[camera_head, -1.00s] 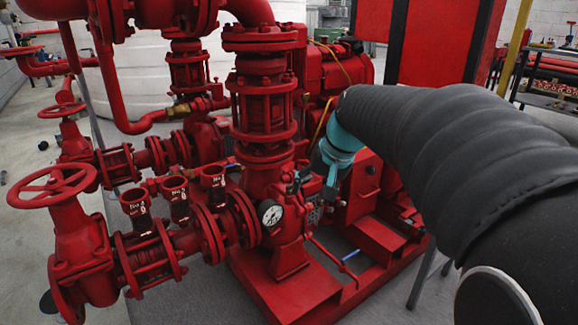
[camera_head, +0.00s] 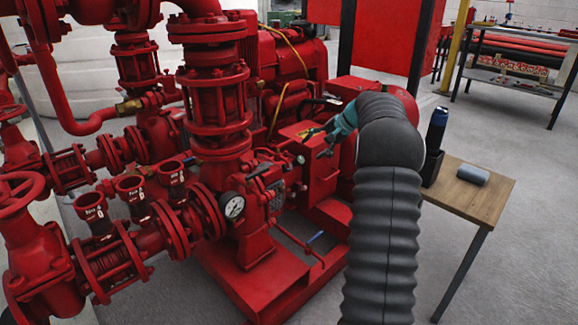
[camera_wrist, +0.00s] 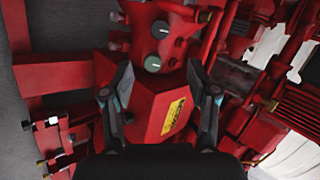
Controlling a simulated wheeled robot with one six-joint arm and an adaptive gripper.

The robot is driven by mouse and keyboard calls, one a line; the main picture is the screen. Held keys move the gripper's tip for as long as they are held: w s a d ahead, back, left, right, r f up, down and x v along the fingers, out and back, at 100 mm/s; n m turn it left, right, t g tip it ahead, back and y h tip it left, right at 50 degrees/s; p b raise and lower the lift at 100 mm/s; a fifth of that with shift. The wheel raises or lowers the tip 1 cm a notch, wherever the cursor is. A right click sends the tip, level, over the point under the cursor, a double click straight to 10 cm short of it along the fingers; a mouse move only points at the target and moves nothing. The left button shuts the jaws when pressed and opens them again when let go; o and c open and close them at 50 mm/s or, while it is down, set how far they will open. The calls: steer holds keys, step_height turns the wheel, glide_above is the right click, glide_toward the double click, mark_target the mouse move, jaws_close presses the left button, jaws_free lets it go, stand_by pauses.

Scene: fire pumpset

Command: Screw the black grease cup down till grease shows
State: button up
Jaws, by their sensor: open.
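Two small round caps, each with a pale line across its face, sit on the red pump housing in the wrist view: a dark one (camera_wrist: 160,30) and a greenish one (camera_wrist: 152,64). I cannot tell surely which is the black grease cup. No grease is discernible at this size. My gripper (camera_wrist: 158,66) is open and empty, its two fingers apart to the left and right of the greenish cap in the picture. In the head view my gripper (camera_head: 316,143) is small, above and beside the red housing, near a pale round cap (camera_head: 300,159).
A yellow label (camera_wrist: 173,115) is on a red box below the caps. A pressure gauge (camera_head: 234,207) and red pipework crowd the left. A wooden table (camera_head: 462,194) with a dark bottle (camera_head: 437,130) and a grey cylinder (camera_head: 472,175) stands right.

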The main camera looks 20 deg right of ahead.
steer(key=b+x, duration=0.1)
steer(key=x, duration=1.2)
steer(key=shift+w+a+f+b, duration=0.15)
steer(key=shift+w+f+b, duration=0.1)
steer(key=shift+b, duration=0.15)
jaws_close()
